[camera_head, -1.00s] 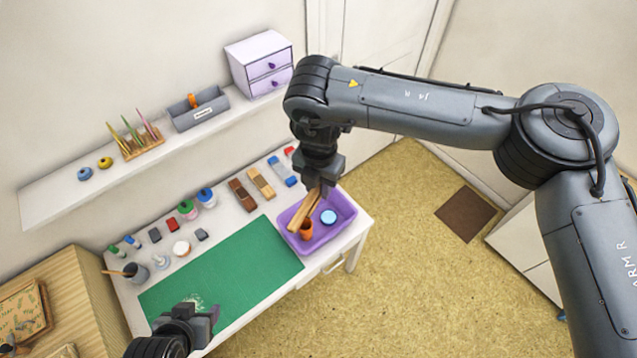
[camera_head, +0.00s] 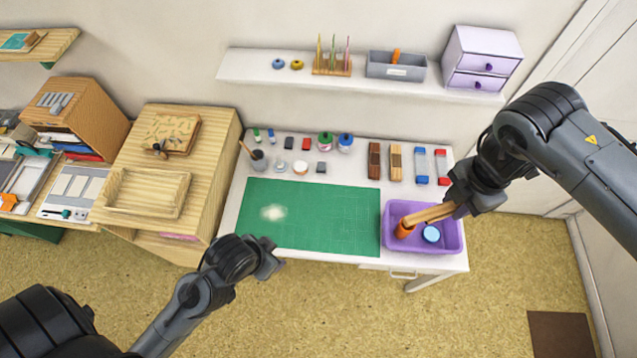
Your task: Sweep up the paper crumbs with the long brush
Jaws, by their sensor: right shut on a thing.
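A pale patch of paper crumbs (camera_head: 273,212) lies on the left part of the green mat (camera_head: 335,222). The long brush (camera_head: 430,214), seen as a long light-wood piece, is over the purple tray (camera_head: 453,250) at the table's right end. My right gripper (camera_head: 456,203) is shut on its right end. Its bristles cannot be made out, nor whether it touches the tray. My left gripper (camera_head: 273,262) is at the table's front edge, below the crumbs in the picture. Its finger gap does not show clearly.
An orange cup (camera_head: 404,230) and a blue-topped round pot (camera_head: 431,234) stand in the tray. Bottles, blocks and a brush pot (camera_head: 258,160) line the table's back. A shelf (camera_head: 340,83) hangs above. The mat's middle is clear.

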